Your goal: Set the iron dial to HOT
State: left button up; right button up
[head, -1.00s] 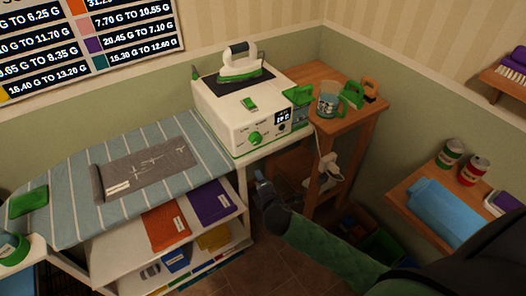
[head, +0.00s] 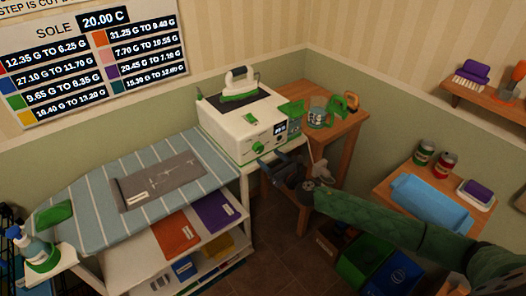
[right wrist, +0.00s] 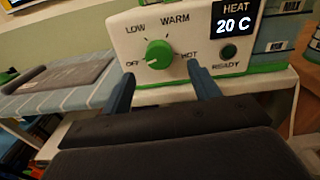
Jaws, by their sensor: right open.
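The iron station (head: 228,128) is a white and green box at the end of the ironing board, with a white and green iron (head: 238,84) on top. Its green dial (head: 257,147) is on the front face. In the right wrist view the dial (right wrist: 159,52) has OFF, LOW, WARM and HOT around it, and its pale mark points toward OFF. The display (right wrist: 235,22) reads HEAT 20 C. My right gripper (head: 271,160) is open in front of the dial. In the right wrist view its blue fingers (right wrist: 161,72) flank the dial, apart from it. My left gripper is out of view.
The striped ironing board (head: 95,200) with a grey cloth (head: 163,180) lies left of the station.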

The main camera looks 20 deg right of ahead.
aim_at(260, 150)
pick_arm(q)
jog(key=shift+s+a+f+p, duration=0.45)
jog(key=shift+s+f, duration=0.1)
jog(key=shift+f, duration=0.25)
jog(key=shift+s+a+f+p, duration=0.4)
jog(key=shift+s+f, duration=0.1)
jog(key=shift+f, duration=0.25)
pick_arm(e)
jog(key=shift+x, duration=2.65)
jog(key=c, duration=0.9)
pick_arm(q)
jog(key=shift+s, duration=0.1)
pick_arm(e)
jog(key=shift+c, duration=0.3)
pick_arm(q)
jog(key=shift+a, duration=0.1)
